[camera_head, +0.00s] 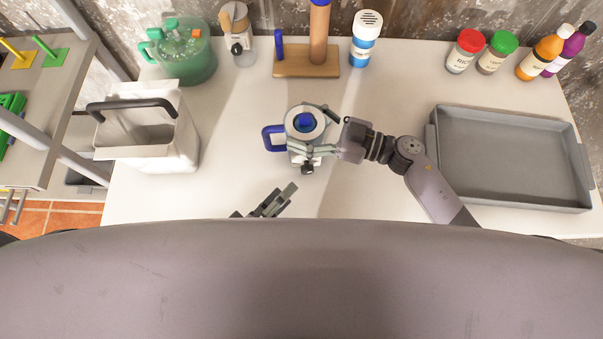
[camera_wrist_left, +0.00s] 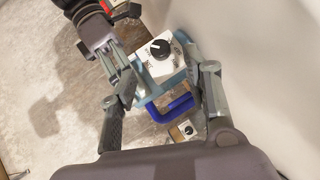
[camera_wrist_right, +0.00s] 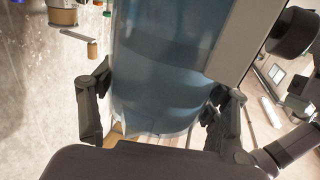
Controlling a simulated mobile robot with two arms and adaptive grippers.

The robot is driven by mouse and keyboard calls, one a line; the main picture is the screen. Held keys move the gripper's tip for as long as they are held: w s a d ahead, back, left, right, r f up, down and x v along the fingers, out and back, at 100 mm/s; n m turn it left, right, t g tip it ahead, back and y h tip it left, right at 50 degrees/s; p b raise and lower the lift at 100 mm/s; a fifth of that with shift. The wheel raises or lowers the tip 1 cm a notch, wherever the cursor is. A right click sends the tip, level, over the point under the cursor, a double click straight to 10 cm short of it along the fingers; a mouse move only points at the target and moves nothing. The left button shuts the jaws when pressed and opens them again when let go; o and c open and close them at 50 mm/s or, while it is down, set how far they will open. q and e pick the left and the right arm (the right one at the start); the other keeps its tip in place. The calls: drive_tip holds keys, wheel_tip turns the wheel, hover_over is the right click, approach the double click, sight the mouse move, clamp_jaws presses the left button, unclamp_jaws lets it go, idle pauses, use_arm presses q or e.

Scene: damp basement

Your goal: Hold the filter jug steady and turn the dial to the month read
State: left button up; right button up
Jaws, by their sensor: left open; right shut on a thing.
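My left gripper (camera_head: 282,196) is open, empty and apart from the jug, on the near side.
A white bin (camera_head: 180,145) with a dark handle stands left. A green jug (camera_head: 185,55), a dispenser with a dial (camera_head: 237,40), a wooden stand (camera_head: 305,62) and a blue-white jar (camera_head: 365,45) line the back. Several bottles and a grey tray (camera_head: 510,200) are right.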

sight(307, 173)
use_arm(q)
drive_tip(key=x, duration=0.7)
drive_tip(key=shift+d, duration=0.1)
drive_tip(key=shift+c, duration=0.5)
clamp_jaws()
